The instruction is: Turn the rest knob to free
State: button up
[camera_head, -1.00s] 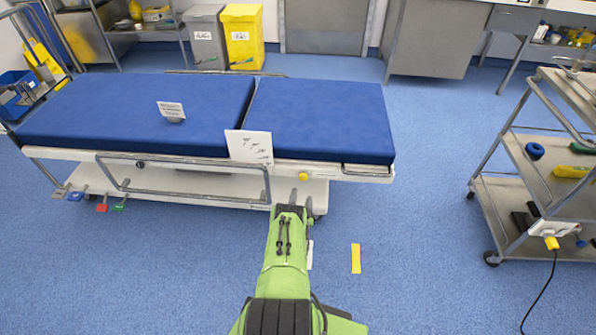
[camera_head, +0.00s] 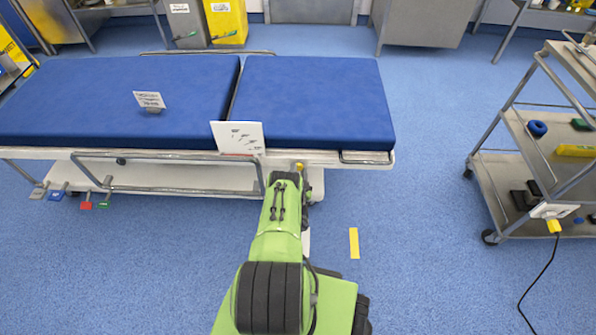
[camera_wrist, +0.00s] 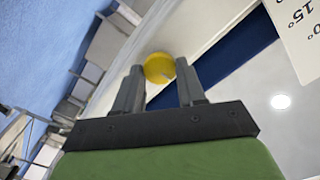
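The yellow rest knob (camera_wrist: 159,68) is round and sits on the pale side rail of the operating table. It shows between and just beyond my fingertips in the wrist view. My gripper (camera_wrist: 160,73) is open, with one finger on each side of the knob's outline. I cannot tell whether the fingers touch it. In the head view only a small part of the knob (camera_head: 299,167) shows above my gripper (camera_head: 287,178), under the right section of the blue-padded table (camera_head: 315,105). The knob's lower part is hidden there by my arm.
A white printed card (camera_head: 238,137) stands at the table's front edge left of the knob. A metal side rail (camera_head: 170,184) and coloured pedals (camera_head: 86,205) are further left. A steel cart (camera_head: 530,165) stands at the right. The floor between is clear, with a yellow strip (camera_head: 354,243).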

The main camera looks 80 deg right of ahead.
jog(key=c, duration=0.5)
jog(key=shift+n, duration=0.3)
jog(key=n+p, duration=0.1)
jog(key=n, duration=0.1)
jog(key=shift+r+n, duration=0.1)
jog(key=shift+n, duration=0.2)
jog(key=n+p, duration=0.1)
jog(key=n, duration=0.3)
jog(key=shift+n, duration=0.3)
jog(key=n, duration=0.5)
jog(key=shift+w, duration=0.15)
jog(key=n, duration=0.5)
